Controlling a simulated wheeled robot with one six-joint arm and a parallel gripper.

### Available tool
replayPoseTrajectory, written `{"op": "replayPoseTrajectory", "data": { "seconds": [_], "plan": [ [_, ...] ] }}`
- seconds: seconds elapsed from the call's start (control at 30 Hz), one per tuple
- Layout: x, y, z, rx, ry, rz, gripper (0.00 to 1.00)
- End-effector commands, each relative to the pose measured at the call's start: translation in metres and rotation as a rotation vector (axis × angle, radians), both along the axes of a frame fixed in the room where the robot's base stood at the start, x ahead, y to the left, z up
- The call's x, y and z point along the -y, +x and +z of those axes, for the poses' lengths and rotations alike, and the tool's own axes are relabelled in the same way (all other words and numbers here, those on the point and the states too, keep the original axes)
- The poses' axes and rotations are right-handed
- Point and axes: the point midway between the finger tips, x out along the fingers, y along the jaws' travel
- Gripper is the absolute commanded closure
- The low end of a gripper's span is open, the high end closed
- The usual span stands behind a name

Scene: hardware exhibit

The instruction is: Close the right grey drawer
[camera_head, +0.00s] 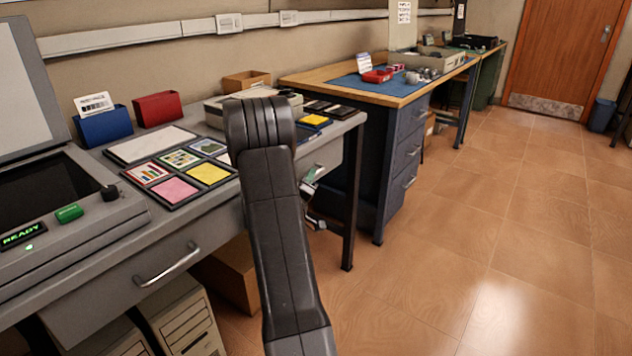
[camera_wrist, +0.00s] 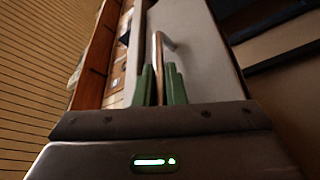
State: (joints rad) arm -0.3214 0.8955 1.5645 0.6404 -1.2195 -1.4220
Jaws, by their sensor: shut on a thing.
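The right grey drawer is in the grey desk, mostly hidden behind my arm in the head view; a bit of its front (camera_head: 325,158) shows. In the wrist view its grey front (camera_wrist: 205,65) fills the upper middle, with a metal bar handle (camera_wrist: 160,50). My gripper (camera_wrist: 160,82) has its two green fingers on either side of the handle, shut on it. In the head view my gripper (camera_head: 311,182) shows only in part, beside the desk's right end. How far the drawer stands out is hard to tell.
A left grey drawer (camera_head: 125,285) with a bar handle sits under the desk top (camera_head: 215,190). A blue drawer cabinet (camera_head: 405,150) stands under a wooden workbench to the right. The tiled floor (camera_head: 480,230) at right is clear.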

Motion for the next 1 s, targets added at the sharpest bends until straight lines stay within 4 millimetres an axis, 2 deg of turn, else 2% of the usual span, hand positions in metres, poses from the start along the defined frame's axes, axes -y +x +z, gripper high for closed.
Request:
{"op": "replayPoseTrajectory", "data": {
  "seconds": [0.2, 0.23, 0.33, 0.77, 0.87, 1.0],
  "plan": [
    [-0.004, 0.002, 0.002, 0.003, -0.003, 0.008, 1.00],
    [-0.004, 0.002, 0.002, 0.004, -0.003, 0.009, 0.87],
    [-0.004, 0.002, 0.002, 0.004, -0.003, 0.009, 0.68],
    [-0.005, -0.005, -0.001, 0.001, -0.002, 0.007, 0.68],
    [-0.009, -0.018, -0.003, -0.001, -0.002, 0.008, 0.68],
    [-0.018, -0.047, -0.009, -0.001, -0.003, 0.009, 0.68]
  ]
}}
